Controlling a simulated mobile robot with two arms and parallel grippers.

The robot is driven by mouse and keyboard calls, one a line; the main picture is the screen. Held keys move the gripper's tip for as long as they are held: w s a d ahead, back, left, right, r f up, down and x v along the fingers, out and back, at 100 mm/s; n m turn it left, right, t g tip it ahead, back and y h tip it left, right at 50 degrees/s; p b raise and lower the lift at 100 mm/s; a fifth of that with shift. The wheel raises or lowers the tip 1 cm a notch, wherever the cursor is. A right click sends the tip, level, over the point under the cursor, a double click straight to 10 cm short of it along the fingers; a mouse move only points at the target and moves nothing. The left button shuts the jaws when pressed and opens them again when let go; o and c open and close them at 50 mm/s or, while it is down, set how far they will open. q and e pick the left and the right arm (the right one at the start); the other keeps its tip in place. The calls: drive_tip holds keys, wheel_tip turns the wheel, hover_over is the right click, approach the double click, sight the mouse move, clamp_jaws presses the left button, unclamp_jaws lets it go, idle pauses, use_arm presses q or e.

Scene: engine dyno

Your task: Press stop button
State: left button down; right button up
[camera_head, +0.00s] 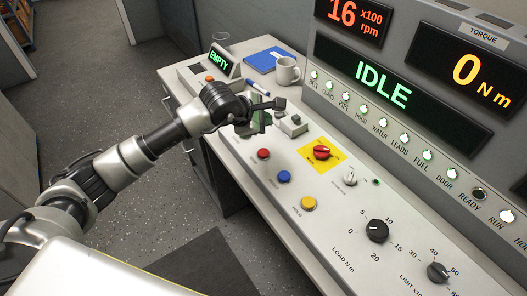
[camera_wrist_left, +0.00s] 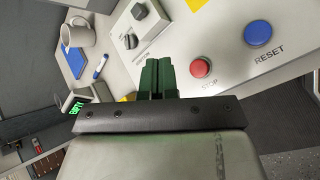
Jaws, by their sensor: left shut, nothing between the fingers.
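The red stop button (camera_head: 263,154) is a round cap on the sloped console panel in the head view. In the left wrist view the same red button (camera_wrist_left: 200,67) has the label STOP beside it. My left gripper (camera_head: 258,124) is over the panel, up and slightly left of the button in the head view. In the left wrist view its dark green fingers (camera_wrist_left: 157,76) are together and empty, left of the red button and apart from it in the picture. The height of the fingertips above the panel is hard to tell. My right gripper is not in view.
A blue button (camera_head: 284,176) labelled RESET and a yellow button (camera_head: 308,203) sit near the red one. A red rotary switch (camera_head: 322,152) on a yellow plate is to the right. A mug (camera_head: 288,71) and blue folder (camera_head: 267,59) lie behind. The display (camera_head: 382,94) reads IDLE.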

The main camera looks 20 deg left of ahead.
sight(264, 154)
use_arm(q)
drive_tip(key=shift+f, duration=0.1)
wheel_tip(264, 154, down, 8)
drive_tip(key=b, duration=0.4)
drive_tip(key=shift+b, duration=0.3)
drive_tip(key=shift+f+b, duration=0.3)
drive_tip(key=shift+f, duration=0.05)
idle(1.5)
drive_tip(key=shift+f+b, duration=0.35)
drive_tip(key=shift+b, duration=0.2)
drive_tip(key=shift+f+b, duration=0.45)
drive_tip(key=shift+b, duration=0.05)
idle(0.4)
drive_tip(key=shift+r, duration=0.15)
drive_tip(key=shift+r+p, duration=0.35)
drive_tip(key=shift+r, duration=0.35)
drive_tip(key=shift+r, duration=0.1)
